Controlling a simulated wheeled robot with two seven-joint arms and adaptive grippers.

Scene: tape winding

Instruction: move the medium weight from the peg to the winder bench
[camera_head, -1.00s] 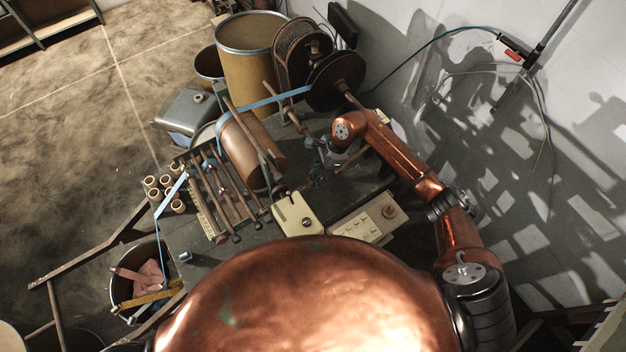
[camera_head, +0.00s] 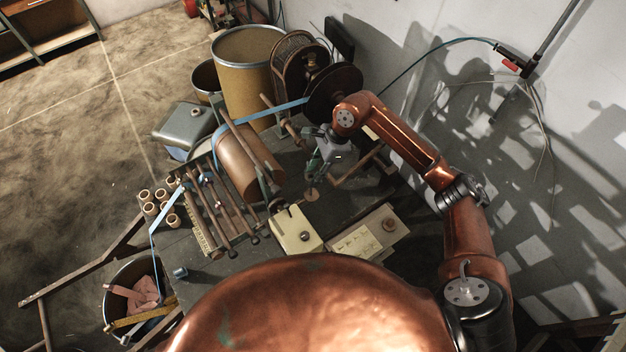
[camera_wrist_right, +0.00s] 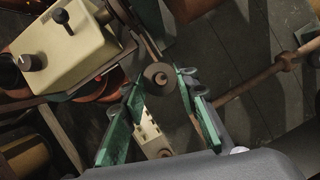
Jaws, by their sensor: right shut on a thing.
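My right gripper (camera_head: 312,178) is over the dark bench top (camera_head: 340,207), beside the brown roller. It is shut on a small round brown weight (camera_head: 311,194), which shows just below the fingertips. In the right wrist view the weight (camera_wrist_right: 158,77) is a disc with a central knob, between the tips of the green fingers (camera_wrist_right: 160,86). Whether the weight touches the bench top is unclear. My left gripper is not in the head view.
A cream box with a black knob (camera_head: 296,230) and a cream panel with a round brown piece (camera_head: 389,224) stand at the bench's near side. The brown roller (camera_head: 245,160), a blue strip and dark reel (camera_head: 333,92) lie left and behind. Bare bench shows around the gripper.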

